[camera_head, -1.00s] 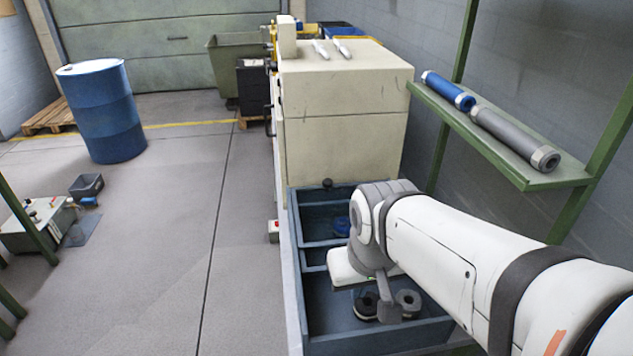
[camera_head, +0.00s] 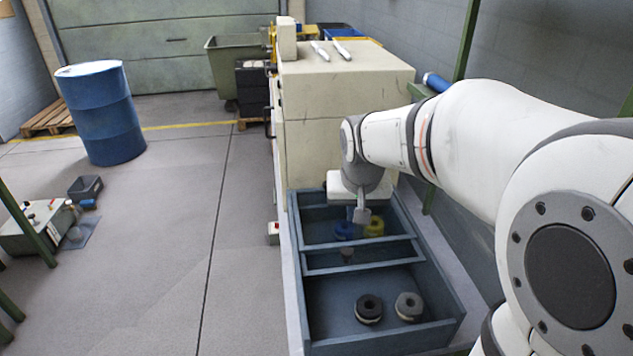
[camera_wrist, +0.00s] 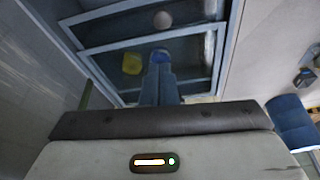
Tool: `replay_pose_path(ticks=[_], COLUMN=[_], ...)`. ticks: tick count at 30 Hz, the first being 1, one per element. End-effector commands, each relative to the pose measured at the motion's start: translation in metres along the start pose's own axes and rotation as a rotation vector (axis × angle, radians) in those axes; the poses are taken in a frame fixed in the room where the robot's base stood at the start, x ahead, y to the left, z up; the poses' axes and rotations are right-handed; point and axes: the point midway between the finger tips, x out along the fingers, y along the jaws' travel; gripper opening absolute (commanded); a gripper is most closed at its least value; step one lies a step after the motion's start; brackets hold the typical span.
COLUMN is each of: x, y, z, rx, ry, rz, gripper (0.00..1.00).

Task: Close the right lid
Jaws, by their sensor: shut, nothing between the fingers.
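A blue-grey open bin (camera_head: 292,270) with dividers stands in front of a cream machine housing (camera_head: 350,90). I cannot clearly make out a right lid in either view. A small round knob (camera_head: 347,254) shows in the bin's narrow middle section; a pale round knob (camera_wrist: 162,19) shows in the wrist view. My gripper (camera_head: 362,216) is shut and empty, pointing down over the rear compartment, close to a blue ring (camera_head: 343,230) and a yellow ring (camera_head: 374,227). In the wrist view the fingers (camera_wrist: 160,92) are together, partly covering the blue ring. Contact cannot be told.
A black ring (camera_head: 369,308) and a grey ring (camera_head: 409,306) lie in the front compartment. The housing rises close behind my gripper, with two white tools on top. A green shelf frame (camera_head: 465,40) stands right.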

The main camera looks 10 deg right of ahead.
Motion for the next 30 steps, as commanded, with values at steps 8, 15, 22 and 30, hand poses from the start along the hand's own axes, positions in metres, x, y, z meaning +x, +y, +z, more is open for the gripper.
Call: replay_pose_path(ticks=[8,15,22,30], x=[0.021,0.065,0.113,0.105], y=[-0.005,-0.005,-0.005,-0.006], z=[-0.033,-0.032,-0.032,0.000], rx=[0.025,0.024,0.023,0.021], ry=[0.019,0.013,0.014,0.020], rz=[0.004,0.005,0.004,0.003], gripper=[0.00,0.00,0.00,0.00])
